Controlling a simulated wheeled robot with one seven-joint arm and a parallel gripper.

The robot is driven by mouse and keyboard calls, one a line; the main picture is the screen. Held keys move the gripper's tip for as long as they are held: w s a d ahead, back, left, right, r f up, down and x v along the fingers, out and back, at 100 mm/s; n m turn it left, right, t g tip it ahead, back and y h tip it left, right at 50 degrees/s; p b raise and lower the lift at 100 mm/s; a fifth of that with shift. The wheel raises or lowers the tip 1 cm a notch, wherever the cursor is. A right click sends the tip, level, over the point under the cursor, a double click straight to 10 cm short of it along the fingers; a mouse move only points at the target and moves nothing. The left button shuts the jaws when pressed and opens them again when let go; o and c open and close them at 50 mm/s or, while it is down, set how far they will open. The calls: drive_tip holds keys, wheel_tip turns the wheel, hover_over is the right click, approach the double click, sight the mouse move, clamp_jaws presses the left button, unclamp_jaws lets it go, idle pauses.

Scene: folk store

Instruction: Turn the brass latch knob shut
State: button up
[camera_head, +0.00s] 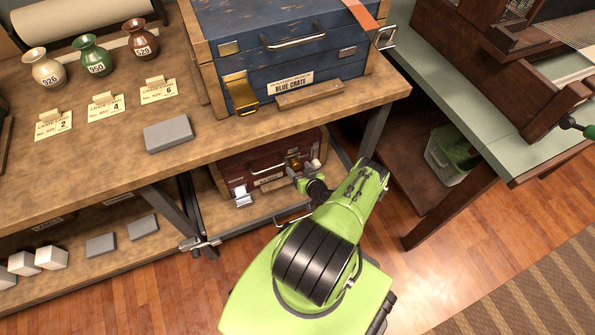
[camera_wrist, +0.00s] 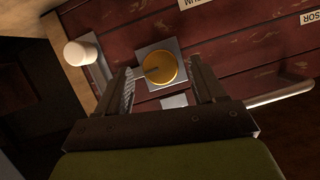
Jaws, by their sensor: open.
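The brass latch knob (camera_wrist: 160,69) is round, on a square silver plate on the front of a dark red crate (camera_wrist: 235,45). A dark slot or pointer mark on its face lies roughly level in the wrist view. My gripper (camera_wrist: 167,85) is open, with its two fingers on either side of the knob's lower part; I cannot tell whether they touch it. In the head view the red crate (camera_head: 230,172) sits on the shelf under the bench, and my gripper (camera_head: 303,176) is at its right side, partly hiding the knob (camera_head: 294,163).
A white cylindrical piece (camera_wrist: 80,53) stands left of the knob, and a metal bar handle (camera_wrist: 280,95) lies to the right. The blue crate (camera_head: 290,50) is on the bench (camera_head: 230,130) above. A bench leg (camera_head: 375,128) stands close to my arm.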

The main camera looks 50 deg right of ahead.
drive_tip(key=shift+x, duration=0.9)
drive_tip(key=c, duration=1.1)
drive_tip(key=shift+o, duration=0.2)
